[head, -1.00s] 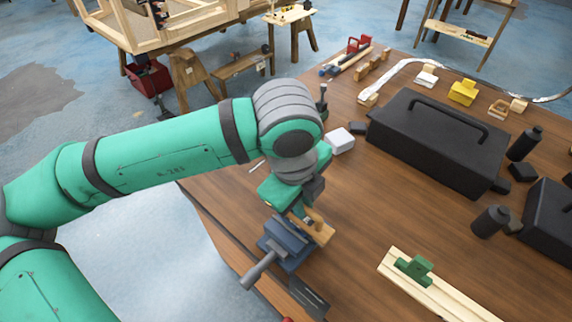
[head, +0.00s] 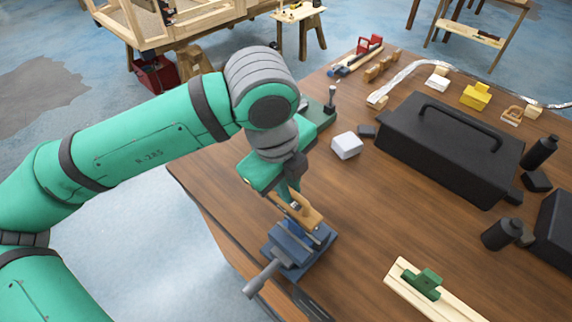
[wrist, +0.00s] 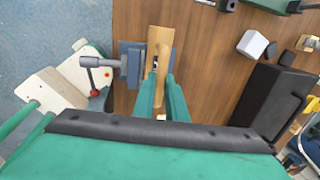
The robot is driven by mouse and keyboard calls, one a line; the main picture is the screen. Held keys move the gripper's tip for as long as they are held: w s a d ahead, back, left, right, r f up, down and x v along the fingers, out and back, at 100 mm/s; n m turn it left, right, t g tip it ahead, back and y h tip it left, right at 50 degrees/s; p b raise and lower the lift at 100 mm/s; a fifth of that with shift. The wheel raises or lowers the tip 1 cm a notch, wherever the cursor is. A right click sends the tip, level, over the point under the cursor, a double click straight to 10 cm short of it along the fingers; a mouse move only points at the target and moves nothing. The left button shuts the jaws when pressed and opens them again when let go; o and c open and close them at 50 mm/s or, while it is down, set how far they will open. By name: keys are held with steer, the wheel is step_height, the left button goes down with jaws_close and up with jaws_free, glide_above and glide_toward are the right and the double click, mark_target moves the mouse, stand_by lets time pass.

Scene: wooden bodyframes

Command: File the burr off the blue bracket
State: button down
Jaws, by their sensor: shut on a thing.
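My gripper (head: 291,196) is shut on a wooden-handled tool, which I take to be the file (head: 306,214). In the wrist view my green fingers (wrist: 163,98) close on the tan wooden handle (wrist: 160,38). The tool is over the blue-grey vise (head: 285,247) at the table's near left edge. In the wrist view the vise (wrist: 130,62) is partly covered by the tool. I cannot pick out the blue bracket from the vise's blue jaws, and the burr is too small or hidden. Whether the tool touches anything below is unclear.
The vise handle (head: 264,279) sticks out toward the table's left edge. A black toolbox (head: 430,140), a white block (head: 346,145) and black bottles (head: 501,234) stand to the right. A pale wooden board with a green clamp (head: 423,284) lies at the front. Bare tabletop (head: 385,205) lies between.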

steer(key=shift+s+a+r, duration=0.1)
steer(key=shift+s+r, duration=0.05)
steer(key=shift+r, duration=0.4)
steer(key=shift+s+r, duration=0.1)
steer(key=shift+r, duration=2.15)
